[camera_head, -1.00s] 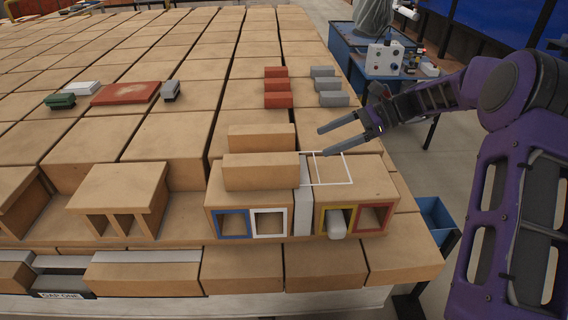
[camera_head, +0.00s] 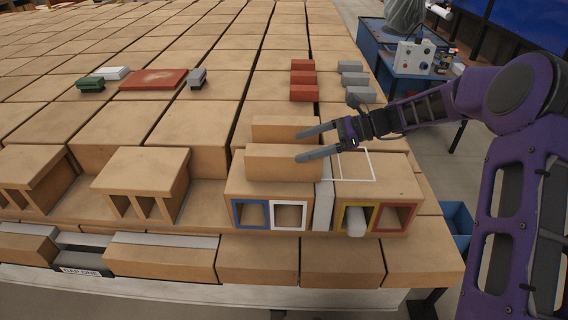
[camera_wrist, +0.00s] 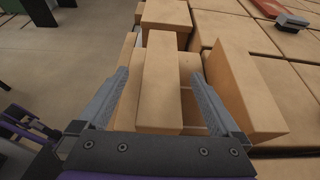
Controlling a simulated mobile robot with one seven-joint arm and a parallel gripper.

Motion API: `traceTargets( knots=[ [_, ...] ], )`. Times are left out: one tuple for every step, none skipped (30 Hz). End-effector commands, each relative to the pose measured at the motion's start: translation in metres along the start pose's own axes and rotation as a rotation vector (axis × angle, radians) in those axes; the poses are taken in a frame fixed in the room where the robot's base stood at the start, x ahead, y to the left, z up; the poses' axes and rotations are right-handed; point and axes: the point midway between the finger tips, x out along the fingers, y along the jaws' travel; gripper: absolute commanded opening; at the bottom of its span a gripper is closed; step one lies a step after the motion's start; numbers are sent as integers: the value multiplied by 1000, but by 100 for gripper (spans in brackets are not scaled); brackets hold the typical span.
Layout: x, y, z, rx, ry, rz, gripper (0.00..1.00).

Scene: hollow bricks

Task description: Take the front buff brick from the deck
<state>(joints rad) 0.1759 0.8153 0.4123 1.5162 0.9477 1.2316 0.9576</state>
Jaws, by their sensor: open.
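Two long buff bricks lie one behind the other on the deck. The front buff brick (camera_head: 272,165) lies on the hollow block with blue and white openings; the back buff brick (camera_head: 275,128) is behind it. My gripper (camera_head: 298,147) is open and empty, pointing left at their right ends. Its fingers hide part of both bricks. In the wrist view my gripper (camera_wrist: 160,73) has a finger on each side of a long brick, which looks like the front one (camera_wrist: 163,85). Whether the fingers reach below its top or touch it, I cannot tell.
A white outline (camera_head: 357,164) marks the top of the right hollow block, with yellow and red openings (camera_head: 391,217). A pale slab (camera_head: 323,206) stands between the hollow blocks. Red bricks (camera_head: 304,79) and grey bricks (camera_head: 353,79) lie further back.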

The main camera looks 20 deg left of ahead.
Motion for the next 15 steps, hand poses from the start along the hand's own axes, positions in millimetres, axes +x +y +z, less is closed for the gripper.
traceTargets(
  knots=[
    [7,0,-1,0,-1,2,100],
    [11,0,-1,1,-1,2,100],
    [17,-1,-1,1,-1,3,100],
    [22,-1,-1,0,-1,3,100],
    [28,-2,-1,0,-1,3,100],
    [34,-2,-1,0,-1,3,100],
    [37,-1,-1,0,-1,4,100],
    [41,-1,-1,0,0,3,100],
    [44,-2,-1,0,0,2,100],
    [45,-2,-1,0,0,2,100],
    [46,-2,-1,0,0,1,100],
    [46,-2,-1,0,0,1,100],
    [46,-2,-1,0,0,1,100],
    [46,-2,-1,0,0,1,100],
    [46,-2,-1,0,0,1,100]
  ],
)
